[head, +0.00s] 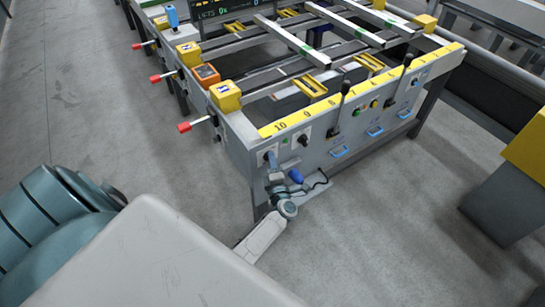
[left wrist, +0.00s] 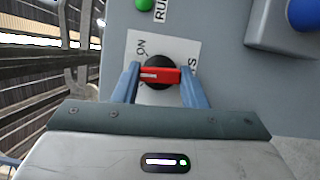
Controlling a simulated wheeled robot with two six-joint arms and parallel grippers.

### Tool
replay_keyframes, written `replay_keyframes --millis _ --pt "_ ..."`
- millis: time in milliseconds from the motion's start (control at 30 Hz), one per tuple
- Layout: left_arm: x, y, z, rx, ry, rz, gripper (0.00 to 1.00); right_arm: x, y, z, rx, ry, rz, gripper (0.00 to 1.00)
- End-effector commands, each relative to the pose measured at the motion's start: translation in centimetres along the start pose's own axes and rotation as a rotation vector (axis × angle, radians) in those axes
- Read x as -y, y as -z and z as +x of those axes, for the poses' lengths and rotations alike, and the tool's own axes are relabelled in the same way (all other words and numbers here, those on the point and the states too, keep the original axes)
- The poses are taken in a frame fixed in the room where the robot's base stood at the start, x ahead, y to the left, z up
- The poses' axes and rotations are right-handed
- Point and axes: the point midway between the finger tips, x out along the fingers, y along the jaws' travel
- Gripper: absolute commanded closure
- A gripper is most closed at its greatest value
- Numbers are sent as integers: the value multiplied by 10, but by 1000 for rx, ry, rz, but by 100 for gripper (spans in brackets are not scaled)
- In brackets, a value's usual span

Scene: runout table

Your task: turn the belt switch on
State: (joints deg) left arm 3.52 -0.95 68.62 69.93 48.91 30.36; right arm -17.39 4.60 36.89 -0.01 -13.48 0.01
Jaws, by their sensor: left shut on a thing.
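The belt switch (left wrist: 160,74) has a red bar handle on a round black base, on a white label plate (left wrist: 183,49). In the left wrist view the red bar lies about level across the picture, and the word ON is printed up and to the left of it. My left gripper (left wrist: 160,88) has a blue finger at each end of the bar and is shut on it. In the head view my left gripper (head: 271,166) is at the left end of the table's front panel (head: 340,138) and hides the switch handle. My right gripper is not in view.
A green button (left wrist: 144,4) and a blue fitting (left wrist: 303,14) on a grey box are close to the switch. A blue plug (head: 296,176) with a dark cable is right of the gripper. Red-tipped levers (head: 185,127) stick out from the table's left side. The floor (head: 110,110) on the left is clear.

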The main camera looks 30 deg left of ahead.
Motion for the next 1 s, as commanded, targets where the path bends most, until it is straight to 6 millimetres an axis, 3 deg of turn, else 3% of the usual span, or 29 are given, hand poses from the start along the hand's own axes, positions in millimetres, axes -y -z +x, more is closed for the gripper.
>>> replay_keyframes --millis 33,500,1000 --pt "-9 -1 0 1 22 44 85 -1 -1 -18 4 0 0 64" --pt "-10 -2 0 1 191 453 85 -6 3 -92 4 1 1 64" --pt "-6 -2 0 1 316 758 85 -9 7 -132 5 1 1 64"
